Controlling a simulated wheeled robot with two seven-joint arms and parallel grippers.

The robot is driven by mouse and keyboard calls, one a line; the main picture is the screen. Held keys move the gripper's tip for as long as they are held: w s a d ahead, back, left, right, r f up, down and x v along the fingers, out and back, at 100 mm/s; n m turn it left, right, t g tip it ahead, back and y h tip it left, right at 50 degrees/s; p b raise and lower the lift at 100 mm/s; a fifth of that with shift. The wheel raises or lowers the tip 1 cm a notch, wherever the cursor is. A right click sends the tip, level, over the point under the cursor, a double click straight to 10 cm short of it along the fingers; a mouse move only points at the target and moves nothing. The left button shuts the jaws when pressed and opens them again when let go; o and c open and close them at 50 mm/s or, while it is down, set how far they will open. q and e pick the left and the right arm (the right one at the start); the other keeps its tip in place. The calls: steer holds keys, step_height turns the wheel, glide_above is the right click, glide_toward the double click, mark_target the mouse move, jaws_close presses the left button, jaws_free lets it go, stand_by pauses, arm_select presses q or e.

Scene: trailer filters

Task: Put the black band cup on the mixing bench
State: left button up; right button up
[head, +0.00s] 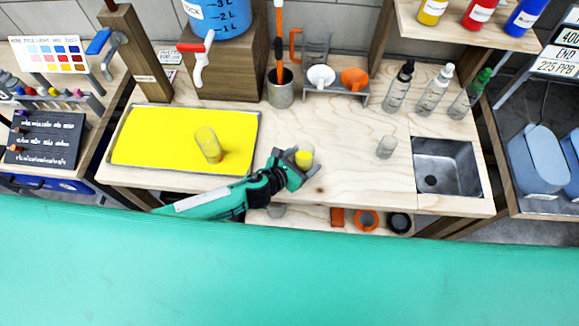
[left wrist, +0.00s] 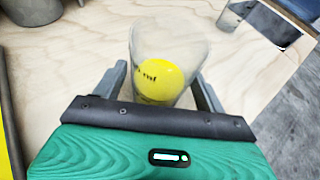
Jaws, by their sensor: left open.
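My left gripper (head: 297,168) is open over the front middle of the wooden bench (head: 345,190). A clear cup (head: 304,157) with yellow in it is at its fingertips. In the left wrist view the cup (left wrist: 172,40) stands between the two spread fingers, with a yellow round patch bearing small dark marks. I cannot make out a black band on it. Another clear cup (head: 208,145) with yellow in it is on the yellow tray (head: 140,140). A third clear cup (head: 386,147) stands beside the sink. My right gripper is not in view.
A metal sink (head: 447,168) is at the bench's right. Several bottles (head: 432,92) stand behind it. A rack (head: 335,88) with a white and an orange funnel, a grey pot (head: 280,92) and a blue dispenser (head: 218,18) line the back. The bench between gripper and sink is mostly clear.

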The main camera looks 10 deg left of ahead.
arm_select(q)
steer(key=b+v, duration=0.1)
steer(key=v, duration=0.9)
steer(key=shift+s+a+f, duration=0.1)
steer(key=shift+s+a+r, duration=0.3)
steer(key=shift+s+a, duration=0.05)
steer(key=shift+s, duration=0.1)
steer(key=shift+r, duration=0.1)
